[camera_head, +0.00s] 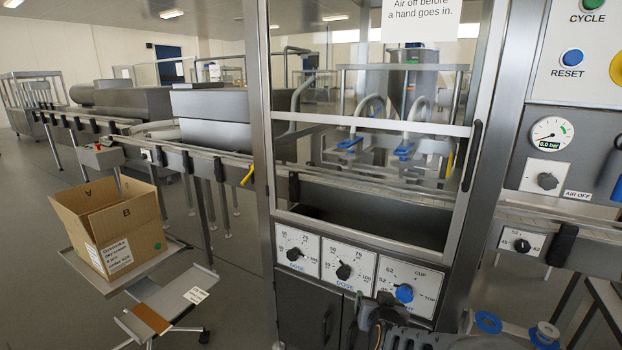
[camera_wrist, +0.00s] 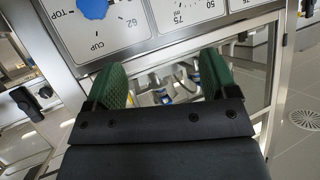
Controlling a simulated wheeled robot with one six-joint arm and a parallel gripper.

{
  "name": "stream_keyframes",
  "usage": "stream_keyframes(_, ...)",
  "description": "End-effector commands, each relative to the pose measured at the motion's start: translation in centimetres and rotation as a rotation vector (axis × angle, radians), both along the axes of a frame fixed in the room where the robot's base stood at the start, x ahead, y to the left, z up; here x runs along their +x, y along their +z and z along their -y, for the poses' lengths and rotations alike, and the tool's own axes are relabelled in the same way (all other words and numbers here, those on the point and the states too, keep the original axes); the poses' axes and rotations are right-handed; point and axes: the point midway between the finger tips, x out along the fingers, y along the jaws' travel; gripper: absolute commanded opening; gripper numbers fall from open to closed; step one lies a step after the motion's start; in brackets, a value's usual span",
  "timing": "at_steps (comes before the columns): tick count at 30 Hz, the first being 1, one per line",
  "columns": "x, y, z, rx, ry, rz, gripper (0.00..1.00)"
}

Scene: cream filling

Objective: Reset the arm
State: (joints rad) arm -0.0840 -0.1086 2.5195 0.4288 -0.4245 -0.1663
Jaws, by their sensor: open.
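My gripper (camera_wrist: 162,80) shows in the wrist view with its two green-padded fingers apart and nothing between them. It faces the lower front of the filling machine, whose dial panel (camera_wrist: 130,30) appears upside down in that view. In the head view, part of my dark arm shows at the bottom, in front of the cabinet just below the dial with the blue knob (camera_head: 404,293). That blue knob also shows at the top of the wrist view (camera_wrist: 92,8). I cannot tell the distance between the fingers and the panel.
Two black-knobbed dose dials (camera_head: 344,271) sit left of the blue knob. The glazed guard door (camera_head: 471,155) looks closed above. A pressure gauge (camera_head: 551,133) reads 0.0 bar beside an AIR OFF label. An open cardboard box (camera_head: 130,240) stands on a stand at left.

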Motion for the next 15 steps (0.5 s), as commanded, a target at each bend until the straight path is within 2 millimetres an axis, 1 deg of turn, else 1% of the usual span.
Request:
stream_keyframes(1, -0.9, 4.6, -0.6, 0.017, 0.049, -0.058, 0.79)
stream_keyframes(3, -2.6, 7.3, -1.5, 0.03, 0.117, -0.168, 0.79)
stream_keyframes(5, -4.4, 9.4, -1.9, 0.032, 0.162, -0.262, 0.79)
stream_keyframes(6, -5.6, 10.8, -2.0, 0.029, 0.186, -0.324, 0.79)
stream_keyframes(9, -8.7, 13.7, -1.9, 0.012, 0.226, -0.469, 0.79)
stream_keyframes(12, -11.6, 16.1, -1.4, -0.011, 0.239, -0.593, 0.79)
stream_keyframes(15, -13.9, 17.9, -0.8, -0.03, 0.239, -0.691, 0.79)
